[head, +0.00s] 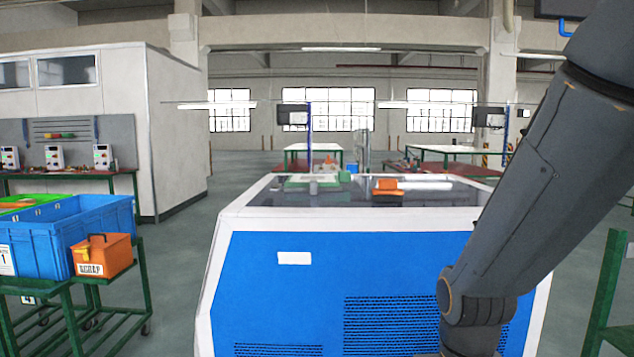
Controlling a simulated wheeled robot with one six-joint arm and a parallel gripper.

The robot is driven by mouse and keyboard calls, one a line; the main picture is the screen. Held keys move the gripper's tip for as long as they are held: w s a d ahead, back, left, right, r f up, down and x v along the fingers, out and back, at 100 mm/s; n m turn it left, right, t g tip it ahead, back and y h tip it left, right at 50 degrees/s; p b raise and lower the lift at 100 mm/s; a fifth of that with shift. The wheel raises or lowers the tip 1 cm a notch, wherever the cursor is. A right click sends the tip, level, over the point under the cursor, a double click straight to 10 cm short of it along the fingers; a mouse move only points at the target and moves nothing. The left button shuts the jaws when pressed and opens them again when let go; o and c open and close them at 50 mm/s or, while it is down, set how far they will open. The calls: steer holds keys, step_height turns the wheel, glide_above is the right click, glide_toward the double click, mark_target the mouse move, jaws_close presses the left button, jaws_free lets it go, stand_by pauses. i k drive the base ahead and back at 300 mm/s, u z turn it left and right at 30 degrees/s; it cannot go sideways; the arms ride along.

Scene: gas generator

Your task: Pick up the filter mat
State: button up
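I cannot make out the filter mat for certain in the head view. The gas generator (265,275) stands in front of me, with a blue front panel, a white frame and a dark glossy top. A pale flat piece (425,186) and an orange object (387,185) show at its top; I cannot tell whether they lie on it or behind it. My grey arm comes down along the right side, in front of the generator's right part. My gripper is out of view, so I cannot see its fingers or whether it holds anything.
A green cart (62,315) at the left carries a blue crate (45,245) and an orange box (103,256). A white cabin (178,130) stands behind it. Work tables (450,149) stand farther back. The floor (190,260) between cart and generator is clear.

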mark_target(293, 180)
steer(key=u, duration=0.7)
steer(key=i, duration=0.9)
steer(key=z, duration=0.15)
